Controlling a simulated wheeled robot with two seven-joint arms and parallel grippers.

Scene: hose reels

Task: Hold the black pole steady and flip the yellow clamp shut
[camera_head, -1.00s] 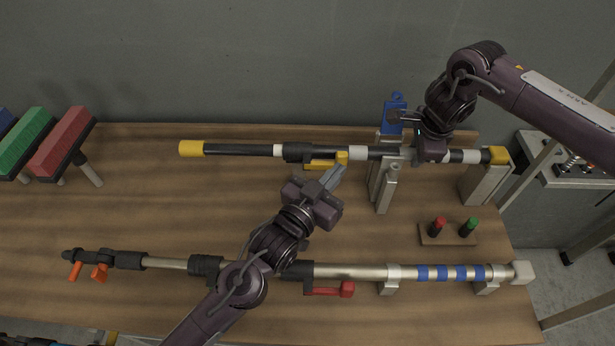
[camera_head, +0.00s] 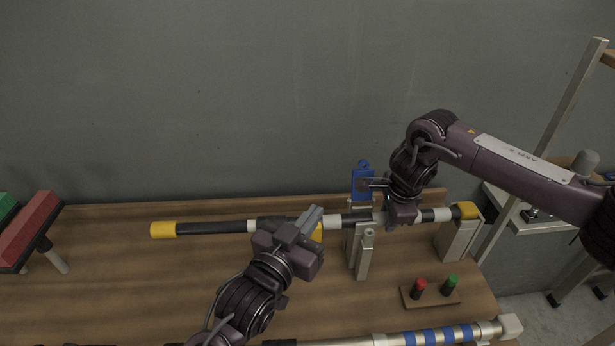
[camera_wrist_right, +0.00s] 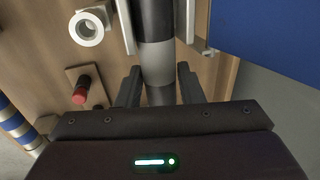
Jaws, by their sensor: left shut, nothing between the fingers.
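The black pole (camera_head: 210,228) with white bands and yellow ends lies across the back of the bench. My right gripper (camera_head: 403,216) is on its right part.
Grey holders (camera_head: 363,256) support the pole, with a blue clip (camera_head: 362,184) behind. A small block with a red button (camera_head: 419,285) and a green button (camera_head: 451,282) lies in front. A silver pole with blue bands (camera_head: 432,337) lies nearer. A red brush (camera_head: 30,228) stands left.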

